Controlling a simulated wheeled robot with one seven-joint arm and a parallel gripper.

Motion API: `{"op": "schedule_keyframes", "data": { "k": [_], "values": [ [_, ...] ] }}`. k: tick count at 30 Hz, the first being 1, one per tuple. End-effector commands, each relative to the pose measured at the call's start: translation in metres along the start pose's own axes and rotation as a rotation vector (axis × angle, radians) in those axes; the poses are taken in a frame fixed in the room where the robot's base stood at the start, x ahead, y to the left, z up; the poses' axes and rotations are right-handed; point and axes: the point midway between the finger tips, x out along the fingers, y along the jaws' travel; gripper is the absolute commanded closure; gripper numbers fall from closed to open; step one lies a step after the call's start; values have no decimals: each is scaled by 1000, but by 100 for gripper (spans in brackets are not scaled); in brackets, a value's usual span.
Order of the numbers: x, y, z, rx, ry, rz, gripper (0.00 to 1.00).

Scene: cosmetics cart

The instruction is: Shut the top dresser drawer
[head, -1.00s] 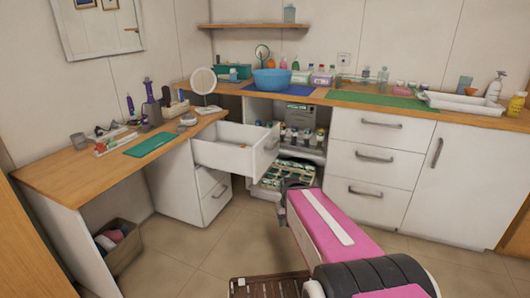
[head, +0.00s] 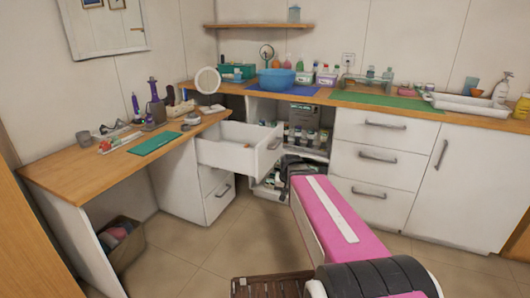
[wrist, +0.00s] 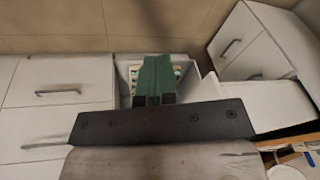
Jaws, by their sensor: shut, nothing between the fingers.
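The top dresser drawer (head: 240,155) is pulled well out of the white dresser (head: 184,195) under the left wooden desk. Its front has a grey handle, and a small orange item lies inside. My gripper (head: 297,165) is at the end of the pink arm, just right of the drawer front and apart from it, before the open shelves. In the wrist view its green fingers (wrist: 157,75) are together with nothing held. The open drawer (wrist: 262,104) shows at the right there. The fingertips are hard to make out in the head view.
Open shelves (head: 305,125) with bottles stand behind my gripper. A white drawer cabinet (head: 375,170) is to the right. A basket (head: 122,245) sits under the desk (head: 70,180). The tiled floor before the dresser is clear.

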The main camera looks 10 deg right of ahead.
Motion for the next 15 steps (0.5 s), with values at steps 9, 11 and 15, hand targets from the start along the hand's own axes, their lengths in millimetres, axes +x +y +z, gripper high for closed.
{"op": "schedule_keyframes", "data": {
  "k": [9, 11, 15],
  "values": [
    [-75, -36, -151, 182, 240, -166, 100],
    [-88, -40, -169, 206, 271, -191, 100],
    [-109, -46, -193, 243, 314, -229, 100]
  ]
}}
